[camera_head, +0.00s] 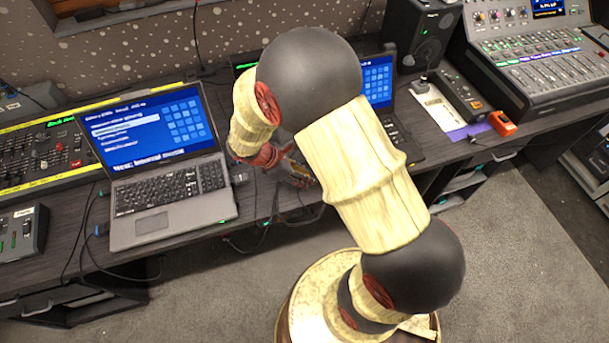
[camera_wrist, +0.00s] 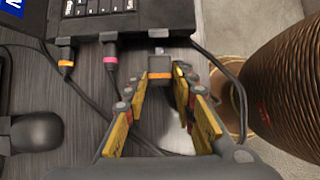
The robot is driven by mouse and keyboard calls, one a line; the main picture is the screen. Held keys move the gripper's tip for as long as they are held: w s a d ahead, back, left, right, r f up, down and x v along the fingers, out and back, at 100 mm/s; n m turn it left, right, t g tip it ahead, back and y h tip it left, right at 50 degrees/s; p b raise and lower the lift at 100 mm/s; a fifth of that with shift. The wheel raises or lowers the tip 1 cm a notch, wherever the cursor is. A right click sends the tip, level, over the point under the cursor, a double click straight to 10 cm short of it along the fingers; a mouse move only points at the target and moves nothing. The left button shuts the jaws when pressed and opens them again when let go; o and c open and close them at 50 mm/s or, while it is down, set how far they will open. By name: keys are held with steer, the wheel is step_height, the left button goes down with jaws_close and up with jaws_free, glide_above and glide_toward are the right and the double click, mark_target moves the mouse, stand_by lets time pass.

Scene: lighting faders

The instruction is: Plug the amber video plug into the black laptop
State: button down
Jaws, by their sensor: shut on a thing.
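The black laptop (camera_head: 402,139) is open on the desk, mostly hidden behind my arm in the head view. In the wrist view its dark edge (camera_wrist: 150,17) and part of its keyboard show at the top. My gripper (camera_wrist: 159,82) is shut on the amber video plug (camera_wrist: 159,75), a dark block with an amber band. The plug points at the laptop's edge, and its tip appears just short of it. In the head view my gripper (camera_head: 298,176) is partly hidden by my arm.
An orange-banded plug (camera_wrist: 67,63) and a pink-banded plug (camera_wrist: 110,60) sit at the laptop's edge, left of the held plug. Dark cables run around them. A black mouse (camera_wrist: 36,131) lies lower left. A grey laptop (camera_head: 170,197) stands left on the desk.

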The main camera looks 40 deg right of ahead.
steer(key=shift+s+d+p, duration=0.2)
steer(key=shift+d+p, duration=0.15)
steer(key=shift+d, duration=0.25)
steer(key=shift+s+d+p, duration=0.15)
steer(key=shift+d+p, duration=0.15)
steer(key=shift+d, duration=0.25)
stand_by(1.9)
steer(key=c, duration=1.4)
jaws_free()
steer(key=v, duration=1.2)
steer(key=shift+w, duration=0.1)
